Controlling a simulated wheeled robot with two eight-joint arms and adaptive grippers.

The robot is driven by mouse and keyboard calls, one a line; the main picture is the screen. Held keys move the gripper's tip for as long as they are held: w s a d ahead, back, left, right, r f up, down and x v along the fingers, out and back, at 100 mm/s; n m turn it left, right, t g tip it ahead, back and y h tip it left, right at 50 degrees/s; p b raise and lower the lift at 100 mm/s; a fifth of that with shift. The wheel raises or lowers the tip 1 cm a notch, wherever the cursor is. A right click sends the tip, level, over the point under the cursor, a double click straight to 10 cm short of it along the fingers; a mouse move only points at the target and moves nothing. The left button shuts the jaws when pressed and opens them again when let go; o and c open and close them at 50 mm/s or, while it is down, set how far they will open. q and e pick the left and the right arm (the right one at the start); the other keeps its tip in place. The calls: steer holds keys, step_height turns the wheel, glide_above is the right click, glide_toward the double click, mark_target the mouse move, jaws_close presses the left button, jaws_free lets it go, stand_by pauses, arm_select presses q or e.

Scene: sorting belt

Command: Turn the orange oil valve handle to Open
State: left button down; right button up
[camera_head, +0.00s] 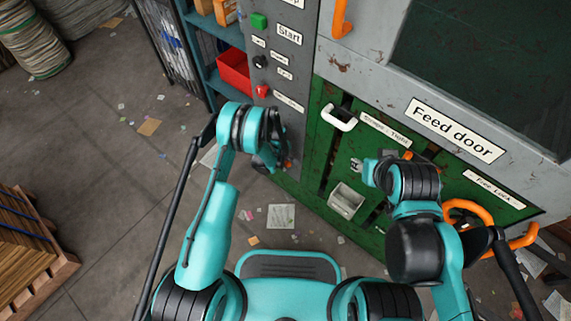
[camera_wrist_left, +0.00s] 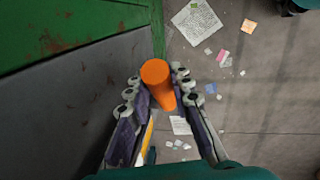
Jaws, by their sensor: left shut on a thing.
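The orange valve handle (camera_wrist_left: 157,82) shows in the left wrist view as a short round bar pointing toward the camera. My left gripper (camera_wrist_left: 160,92) has its fingers on both sides of the bar and is shut on it. In the head view my left gripper (camera_head: 272,163) is mostly hidden behind its own wrist, low at the left edge of the machine. No Open marking can be read. My right gripper (camera_head: 358,165) is in front of the green panel, small and partly hidden by its wrist; its jaws are unclear.
The grey panel with a Start label (camera_head: 289,35) rises above my left gripper. The green panel carries a white handle (camera_head: 340,117), a pale box (camera_head: 346,200) and an orange wheel (camera_head: 467,213). Blue shelving with a red bin (camera_head: 235,72) stands left. The littered floor is open.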

arm_select(q)
steer(key=g+h, duration=0.1)
steer(key=w+a+r+h, duration=0.1)
steer(key=g+h, duration=0.1)
steer(key=h, duration=0.1)
steer(key=shift+w+a+r+g, duration=0.15)
steer(key=shift+a+r+g, duration=0.15)
steer(key=shift+a+r, duration=0.1)
steer(key=c, duration=1.3)
jaws_free()
steer(key=shift+f, duration=0.1)
